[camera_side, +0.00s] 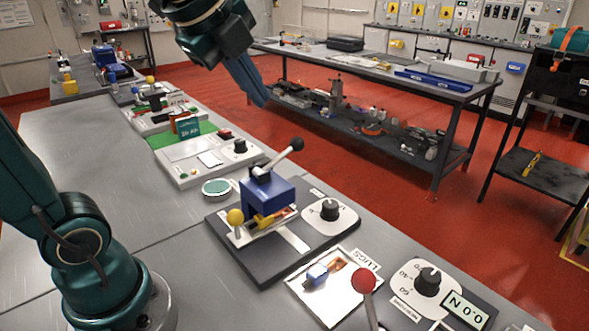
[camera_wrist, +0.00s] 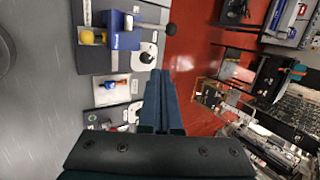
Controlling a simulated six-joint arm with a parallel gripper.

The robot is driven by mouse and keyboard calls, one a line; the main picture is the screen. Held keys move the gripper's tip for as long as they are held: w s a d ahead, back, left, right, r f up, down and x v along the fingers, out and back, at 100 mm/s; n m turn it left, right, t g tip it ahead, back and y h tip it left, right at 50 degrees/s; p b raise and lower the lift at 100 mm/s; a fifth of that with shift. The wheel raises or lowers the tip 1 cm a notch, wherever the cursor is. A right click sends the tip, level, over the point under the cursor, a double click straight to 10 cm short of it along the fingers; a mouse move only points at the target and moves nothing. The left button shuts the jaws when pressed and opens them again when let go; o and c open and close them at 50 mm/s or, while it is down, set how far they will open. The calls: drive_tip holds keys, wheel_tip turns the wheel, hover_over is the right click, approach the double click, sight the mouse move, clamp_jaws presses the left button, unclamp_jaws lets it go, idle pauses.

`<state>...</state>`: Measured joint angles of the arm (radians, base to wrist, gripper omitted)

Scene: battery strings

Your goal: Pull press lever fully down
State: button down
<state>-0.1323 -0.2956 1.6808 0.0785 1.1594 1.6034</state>
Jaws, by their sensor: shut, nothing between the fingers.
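The press is a blue block (camera_side: 268,193) on a dark base plate in the middle of the side view. Its lever (camera_side: 280,157) slants up and to the right, ending in a dark knob (camera_side: 296,144). The press also shows at the upper left of the wrist view (camera_wrist: 122,30), with the lever's dark knob (camera_wrist: 167,29) to its right. A yellow ball knob (camera_side: 235,216) stands at the press's front left. My gripper (camera_side: 260,101) is shut and empty, above and apart from the lever in the side view. Its fingers also show in the wrist view (camera_wrist: 161,73).
A dial (camera_side: 330,209) sits beside the press on its base. A white lugs tray (camera_side: 333,288) and a red-knobbed lever (camera_side: 365,281) lie nearer the camera. A white panel (camera_side: 205,160) is behind. Red floor lies to the right of the bench.

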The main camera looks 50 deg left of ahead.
drive_tip(key=shift+g+y, duration=0.3)
drive_tip(key=w+a, duration=0.3)
drive_tip(key=shift+w, duration=0.25)
approach(294, 140)
drive_tip(key=x, duration=0.7)
drive_tip(key=shift+r, duration=0.1)
